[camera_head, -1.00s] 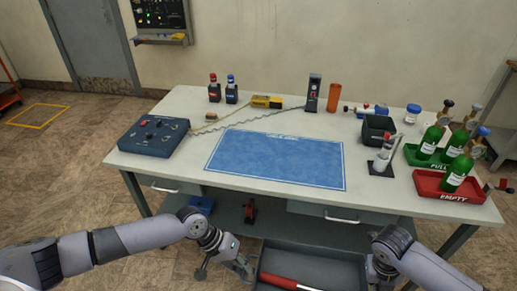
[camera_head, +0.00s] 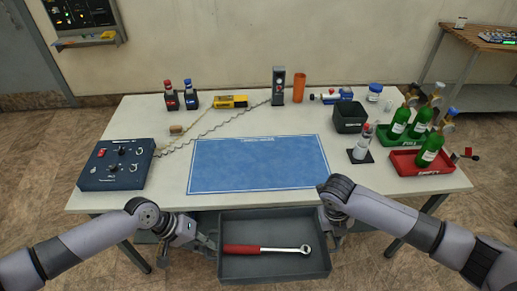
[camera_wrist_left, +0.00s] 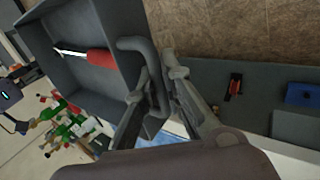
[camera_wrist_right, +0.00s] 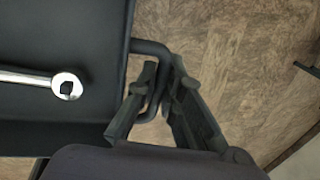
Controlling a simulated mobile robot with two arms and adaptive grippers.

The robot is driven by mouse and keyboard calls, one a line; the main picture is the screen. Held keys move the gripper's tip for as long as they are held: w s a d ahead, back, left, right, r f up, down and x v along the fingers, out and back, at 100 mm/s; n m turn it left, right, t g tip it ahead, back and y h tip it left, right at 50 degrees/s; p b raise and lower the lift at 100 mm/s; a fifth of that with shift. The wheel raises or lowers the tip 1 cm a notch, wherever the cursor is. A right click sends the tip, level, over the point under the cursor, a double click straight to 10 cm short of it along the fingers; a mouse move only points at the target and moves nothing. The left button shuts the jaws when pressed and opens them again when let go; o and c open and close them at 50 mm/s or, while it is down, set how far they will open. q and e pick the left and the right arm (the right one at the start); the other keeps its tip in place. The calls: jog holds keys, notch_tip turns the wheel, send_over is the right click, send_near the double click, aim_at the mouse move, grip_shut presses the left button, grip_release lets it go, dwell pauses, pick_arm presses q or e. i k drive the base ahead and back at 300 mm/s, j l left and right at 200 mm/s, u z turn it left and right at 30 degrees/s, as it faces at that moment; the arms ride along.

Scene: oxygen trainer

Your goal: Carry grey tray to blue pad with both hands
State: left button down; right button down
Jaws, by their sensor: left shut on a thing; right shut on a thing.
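The grey tray (camera_head: 300,267) hangs in front of the table's front edge, between my two grippers. A wrench with a red handle (camera_head: 243,249) lies in it. The blue pad (camera_head: 258,165) lies flat and empty on the table, beyond the tray. My left gripper (camera_head: 212,242) is shut on the tray's left handle, a bent bar (camera_wrist_left: 150,70) in the left wrist view. My right gripper (camera_head: 326,226) is at the tray's right side; the right wrist view shows it shut on the right handle (camera_wrist_right: 152,48).
A blue control box (camera_head: 118,165) stands at the table's left. The table's front edge (camera_head: 130,207) is near the tray.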

aim_at(261, 160)
jog(key=i, duration=1.25)
